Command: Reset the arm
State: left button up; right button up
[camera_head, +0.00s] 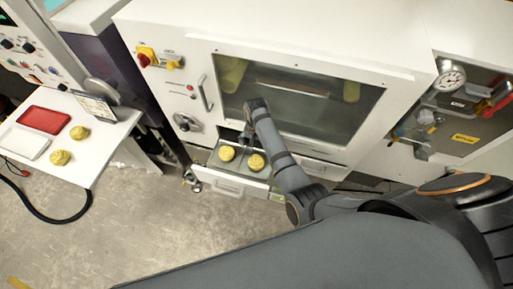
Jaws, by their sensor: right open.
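My right arm reaches in from the lower right. Its gripper (245,139) is open and small in the picture, in front of the machine's window and just above the pulled-out tray (222,183). Two round yellow pieces, one at left (227,153) and one at right (256,162), lie on this tray, apart from each other. I see nothing held in the gripper, though the arm hides part of the area beside it. My left gripper is not in view.
A white table (91,168) at left holds a red tray (44,119), a white tray (24,142), two more yellow pieces (79,133) and a small display (96,106). The white machine (180,98) with its window fills the back. A gauge panel stands at right. The floor in front is clear.

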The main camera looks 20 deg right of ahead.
jog(key=shift+d, duration=0.1)
dwell(0.4)
jog(key=s+d+r+n+t, duration=0.1)
jog(key=s+d+r+n, duration=0.15)
jog(key=s+d, duration=0.55)
jog(key=s+d+r+n+t+h, duration=0.1)
jog(key=s+r+n+t, duration=0.3)
jog(key=s+r, duration=0.65)
jog(key=s+d+f+g+b, duration=0.1)
jog(key=s+f+b, duration=0.15)
jog(key=f, duration=1.05)
jog(key=s+d+f+g+b, duration=0.1)
jog(key=f+b, duration=0.2)
jog(key=f, duration=0.9)
jog(key=s+d+f+g+b, duration=0.1)
jog(key=f+b, duration=0.2)
jog(key=f, duration=1)
jog(key=s+d+f+b, duration=0.1)
jog(key=s+f+b, duration=0.3)
jog(key=s+f, duration=1.3)
jog(key=shift+s+f+n+g+b, duration=0.3)
jog(key=shift+f+n+g, duration=0.1)
jog(key=shift+f, duration=0.4)
